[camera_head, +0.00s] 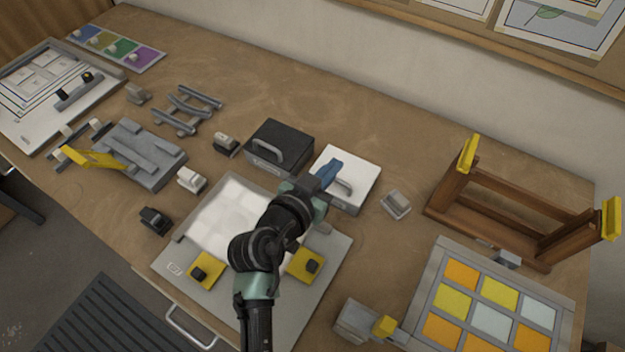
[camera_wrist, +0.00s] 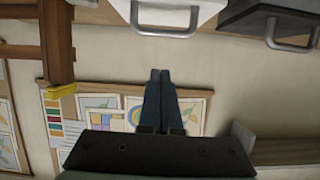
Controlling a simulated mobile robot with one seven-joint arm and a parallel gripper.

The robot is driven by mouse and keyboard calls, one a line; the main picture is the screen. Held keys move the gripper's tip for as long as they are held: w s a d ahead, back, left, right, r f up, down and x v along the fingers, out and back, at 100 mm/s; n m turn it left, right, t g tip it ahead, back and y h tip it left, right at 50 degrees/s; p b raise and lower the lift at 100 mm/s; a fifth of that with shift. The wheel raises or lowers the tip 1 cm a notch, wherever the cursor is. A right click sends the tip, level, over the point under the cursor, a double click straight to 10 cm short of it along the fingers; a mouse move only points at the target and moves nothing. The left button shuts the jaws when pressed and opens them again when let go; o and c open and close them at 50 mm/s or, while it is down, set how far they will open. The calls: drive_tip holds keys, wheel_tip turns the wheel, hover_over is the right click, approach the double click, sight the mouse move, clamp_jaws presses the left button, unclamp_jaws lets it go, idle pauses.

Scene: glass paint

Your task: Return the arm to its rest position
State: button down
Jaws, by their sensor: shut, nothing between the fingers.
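My gripper (camera_head: 328,173) is at the end of my raised arm, over the middle of the workbench (camera_head: 330,100) in the head view. Its blue fingers overlap the white box with a handle (camera_head: 348,168) in that picture; whether they touch it cannot be told there. In the wrist view my gripper (camera_wrist: 160,75) points toward the wall, its two fingers together with nothing between them. The handle of the white box (camera_wrist: 165,30) shows above the fingertips, apart from them. My arm hides part of the grey board with a white panel (camera_head: 215,215).
A black box with a handle (camera_head: 278,147) stands left of the white box. A wooden rack with yellow ends (camera_head: 500,220) stands at the right, behind a frame of coloured tiles (camera_head: 425,300). A grey fixture with a yellow lever (camera_head: 140,150) lies left. The back of the bench is mostly clear.

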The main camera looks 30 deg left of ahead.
drive_tip(key=b+v, duration=0.1)
drive_tip(key=v, duration=0.6)
drive_tip(key=shift+s+f, duration=0.2)
drive_tip(key=shift+s, duration=0.05)
drive_tip(key=w+d+r+t, duration=0.2)
drive_tip(key=w+r, duration=0.1)
drive_tip(key=r, duration=0.5)
drive_tip(key=w+d+r+t, duration=0.1)
drive_tip(key=w+d+r, duration=0.15)
drive_tip(key=r, duration=0.65)
drive_tip(key=w+d+r+t, duration=0.2)
drive_tip(key=w+r, duration=0.1)
drive_tip(key=r, duration=0.5)
drive_tip(key=s+d+r+t, duration=0.2)
drive_tip(key=s+d+r, duration=0.1)
drive_tip(key=r, duration=0.5)
drive_tip(key=s+d+r+t, duration=0.3)
drive_tip(key=s+r, duration=0.1)
drive_tip(key=r, duration=0.5)
drive_tip(key=s+d+r+t, duration=0.3)
drive_tip(key=r, duration=0.6)
drive_tip(key=shift+s+d+n, duration=0.25)
drive_tip(key=shift+n, duration=0.05)
